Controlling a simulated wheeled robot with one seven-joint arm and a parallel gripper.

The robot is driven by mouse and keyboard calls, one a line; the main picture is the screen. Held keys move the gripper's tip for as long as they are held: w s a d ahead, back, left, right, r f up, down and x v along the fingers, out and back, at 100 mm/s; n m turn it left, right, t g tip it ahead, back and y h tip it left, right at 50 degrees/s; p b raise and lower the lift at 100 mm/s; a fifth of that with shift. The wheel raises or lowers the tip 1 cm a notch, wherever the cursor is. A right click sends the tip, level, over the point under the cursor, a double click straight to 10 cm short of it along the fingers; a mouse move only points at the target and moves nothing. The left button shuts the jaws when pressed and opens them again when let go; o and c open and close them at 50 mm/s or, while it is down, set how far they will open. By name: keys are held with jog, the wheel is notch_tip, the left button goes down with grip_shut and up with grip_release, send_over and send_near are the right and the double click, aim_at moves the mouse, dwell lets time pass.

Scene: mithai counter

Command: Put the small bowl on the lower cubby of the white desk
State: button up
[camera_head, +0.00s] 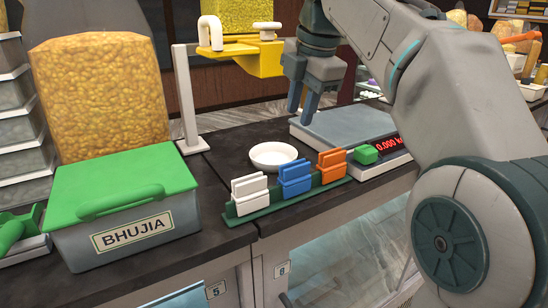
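A small white bowl (272,156) stands upright on the dark counter (222,146), between the white post and the scale. It looks empty. My gripper (303,106) hangs above and to the right of the bowl, near the scale's left edge, with its fingers pointing down. The fingers are apart with nothing visible between them. It is not touching the bowl. I do not see a white desk with a lower cubby in this view.
A green rack (290,196) with white, blue and orange clips stands in front of the bowl. A scale (345,128) is at right. The green-lidded BHUJIA box (125,222) is at left. A white post (187,100) and yellow pan (243,48) stand behind.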

aim_at(287, 158)
jog(key=b+x, duration=0.1)
jog(key=x, duration=0.7)
jog(key=shift+a, duration=0.1)
jog(key=shift+x, duration=2.65)
grip_shut()
